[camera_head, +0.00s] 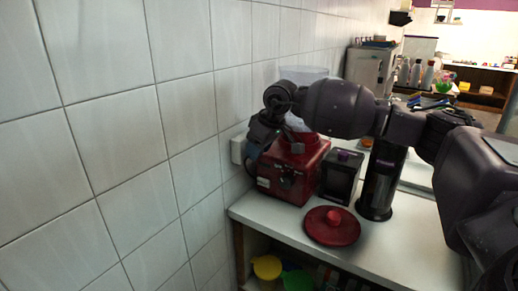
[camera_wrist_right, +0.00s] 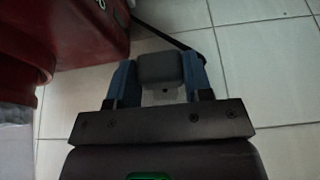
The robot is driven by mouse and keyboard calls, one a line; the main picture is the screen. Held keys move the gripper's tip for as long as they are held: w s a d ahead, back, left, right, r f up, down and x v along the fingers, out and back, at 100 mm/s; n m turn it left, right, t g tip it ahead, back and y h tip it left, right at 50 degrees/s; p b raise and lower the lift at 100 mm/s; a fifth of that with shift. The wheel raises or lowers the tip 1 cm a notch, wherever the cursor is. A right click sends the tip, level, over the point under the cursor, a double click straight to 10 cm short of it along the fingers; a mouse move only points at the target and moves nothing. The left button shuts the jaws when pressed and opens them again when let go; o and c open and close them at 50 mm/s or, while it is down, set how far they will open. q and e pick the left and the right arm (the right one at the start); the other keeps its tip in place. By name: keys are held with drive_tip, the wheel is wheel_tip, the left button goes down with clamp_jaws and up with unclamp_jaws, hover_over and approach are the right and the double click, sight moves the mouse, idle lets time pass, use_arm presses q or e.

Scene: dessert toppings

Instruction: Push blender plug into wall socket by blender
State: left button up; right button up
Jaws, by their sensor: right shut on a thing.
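The red blender (camera_head: 295,172) stands on the white counter against the tiled wall, its clear jar (camera_head: 304,73) partly hidden behind my right arm. The white wall socket (camera_head: 238,149) is on the tiles just left of the blender. My right gripper (camera_head: 256,146) is beside the socket, between it and the blender. In the right wrist view its two blue fingers are shut on the grey blender plug (camera_wrist_right: 160,68), with a dark cord (camera_wrist_right: 160,32) running past it. The plug faces the tiles; whether it touches or enters the socket is hidden. My left gripper is not in view.
A dark square container (camera_head: 340,178) and a tall black cylinder (camera_head: 382,182) stand right of the blender. A red lid (camera_head: 332,226) lies in front. A shelf below holds a yellow cup (camera_head: 267,267) and a green one (camera_head: 297,280). The counter's front right is clear.

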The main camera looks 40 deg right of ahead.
drive_tip(key=shift+w+a, duration=0.1)
drive_tip(key=shift+w, duration=0.15)
idle(0.7)
drive_tip(key=o, duration=1)
drive_tip(key=shift+o, duration=0.2)
drive_tip(key=shift+s+r, duration=0.1)
drive_tip(key=shift+r, duration=0.3)
drive_tip(key=v, duration=1)
drive_tip(key=shift+p, duration=0.4)
